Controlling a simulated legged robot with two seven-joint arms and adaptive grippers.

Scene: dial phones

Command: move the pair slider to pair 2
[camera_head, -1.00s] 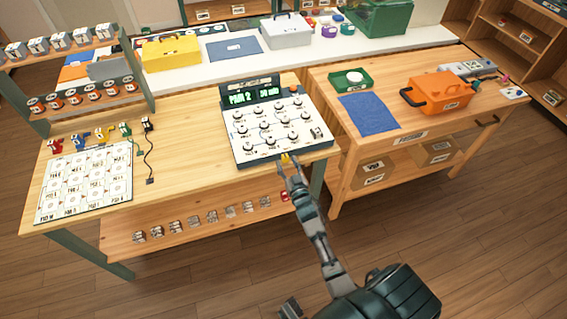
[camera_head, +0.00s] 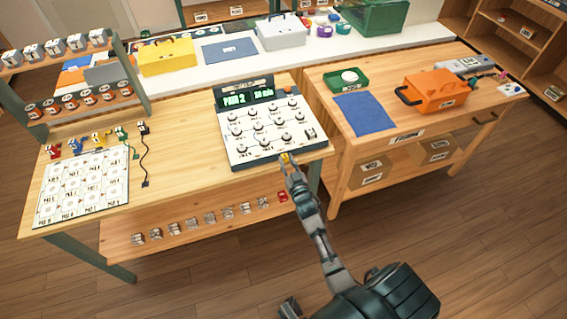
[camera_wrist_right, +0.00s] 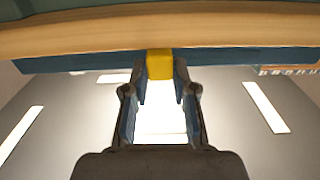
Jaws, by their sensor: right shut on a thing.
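The dial console (camera_head: 262,159) stands at the right end of the near table, with rows of round knobs. Its screen (camera_head: 248,97) shows green text that reads PAIR 2 at the left; the text at the right is too small to read surely. A yellow slider knob (camera_head: 286,157) sits at the console's front edge, and it also shows in the right wrist view (camera_wrist_right: 160,65). My right gripper (camera_head: 289,163) reaches up to it from the front. Its fingers (camera_wrist_right: 160,92) are shut on the yellow knob. My left gripper is not in view.
A white printed board (camera_head: 84,190) lies at the table's left. Several small blocks stand on the shelf below. The right table holds a blue cloth (camera_head: 364,114) and an orange case (camera_head: 435,92).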

